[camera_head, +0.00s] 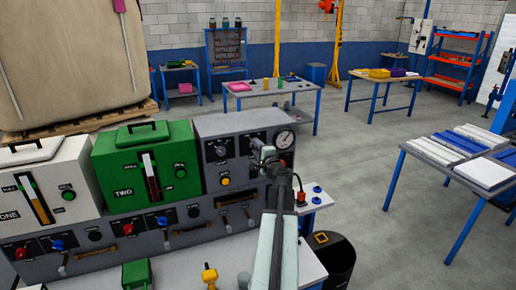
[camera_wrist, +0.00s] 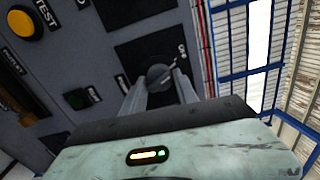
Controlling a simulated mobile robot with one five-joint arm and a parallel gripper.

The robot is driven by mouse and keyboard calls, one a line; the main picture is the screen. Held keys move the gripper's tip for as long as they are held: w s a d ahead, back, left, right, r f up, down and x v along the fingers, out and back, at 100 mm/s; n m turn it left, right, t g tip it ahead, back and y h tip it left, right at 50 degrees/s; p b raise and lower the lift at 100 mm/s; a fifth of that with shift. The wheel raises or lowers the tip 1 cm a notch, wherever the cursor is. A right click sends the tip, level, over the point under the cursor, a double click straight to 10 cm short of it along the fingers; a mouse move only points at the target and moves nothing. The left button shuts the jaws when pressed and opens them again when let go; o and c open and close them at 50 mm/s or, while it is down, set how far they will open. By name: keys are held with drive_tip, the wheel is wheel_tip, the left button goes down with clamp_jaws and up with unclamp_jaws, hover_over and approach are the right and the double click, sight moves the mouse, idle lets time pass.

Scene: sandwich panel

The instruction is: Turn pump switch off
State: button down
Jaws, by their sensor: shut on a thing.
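A grey rotary switch knob (camera_wrist: 158,72) sits on a black square plate on the dark panel in the wrist view. It is likely the pump switch, but its label is too tilted and small to read surely. My gripper (camera_wrist: 160,84) has one finger on each side of the knob and is shut on it.
A green box marked two (camera_head: 120,172) and a white box marked one (camera_head: 25,170) stand to the left.

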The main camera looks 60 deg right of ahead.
drive_tip(key=shift+n, duration=0.6)
drive_tip(key=shift+f, duration=0.1)
drive_tip(key=c, duration=0.9)
unclamp_jaws()
drive_tip(key=shift+c, duration=0.2)
drive_tip(key=shift+s, duration=0.1)
drive_tip(key=v, duration=0.7)
drive_tip(key=shift+s+a, duration=0.25)
drive_tip(key=shift+a, duration=0.05)
